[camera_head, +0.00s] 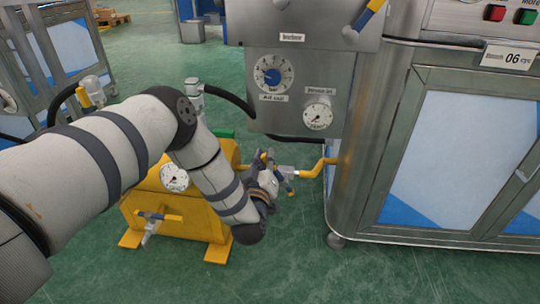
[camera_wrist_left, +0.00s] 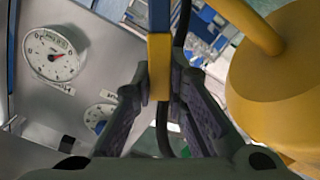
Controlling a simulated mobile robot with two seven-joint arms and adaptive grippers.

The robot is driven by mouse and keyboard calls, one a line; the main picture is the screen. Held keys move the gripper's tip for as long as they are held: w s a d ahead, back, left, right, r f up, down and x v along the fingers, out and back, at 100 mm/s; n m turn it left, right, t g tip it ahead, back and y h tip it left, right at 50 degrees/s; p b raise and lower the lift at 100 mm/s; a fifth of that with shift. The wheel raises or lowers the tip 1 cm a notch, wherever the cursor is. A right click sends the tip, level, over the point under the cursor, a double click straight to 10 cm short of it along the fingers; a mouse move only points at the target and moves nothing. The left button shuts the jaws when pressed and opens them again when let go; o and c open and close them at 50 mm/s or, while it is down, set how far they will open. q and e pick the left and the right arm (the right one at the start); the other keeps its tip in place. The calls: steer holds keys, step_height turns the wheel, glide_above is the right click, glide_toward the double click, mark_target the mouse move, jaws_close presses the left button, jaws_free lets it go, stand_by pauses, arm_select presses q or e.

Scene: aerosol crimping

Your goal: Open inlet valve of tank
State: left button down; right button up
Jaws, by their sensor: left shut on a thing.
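The yellow tank (camera_head: 185,205) stands on the floor beside the steel machine, with a round white gauge (camera_head: 174,177) on it. A valve (camera_head: 291,171) sits on the pipe between the tank and the yellow elbow pipe (camera_head: 318,168) by the machine. My left gripper (camera_head: 268,172) is at this valve, partly hidden by my own arm. In the left wrist view, my left gripper's dark fingers (camera_wrist_left: 161,88) are shut on a yellow and blue valve handle (camera_wrist_left: 159,62). The tank's rounded yellow body (camera_wrist_left: 280,90) is at the right there. My right gripper is not in view.
The steel machine panel (camera_head: 300,75) with a blue dial (camera_head: 272,74) and a pressure gauge (camera_head: 317,116) hangs above the valve. A steel cabinet (camera_head: 450,150) stands at the right. Another valve (camera_head: 152,222) is low on the tank's front. Green floor lies free in front.

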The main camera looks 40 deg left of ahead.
arm_select(q)
steer(key=s+a+f+n+b, duration=0.2)
steer(key=a+f+n, duration=0.1)
steer(key=f+n, duration=0.5)
steer(key=shift+s+a+f+n+b, duration=0.2)
steer(key=shift+a+n+b, duration=0.15)
steer(key=shift+n, duration=1.45)
steer(key=c, duration=1.6)
jaws_free()
steer(key=v, duration=1.2)
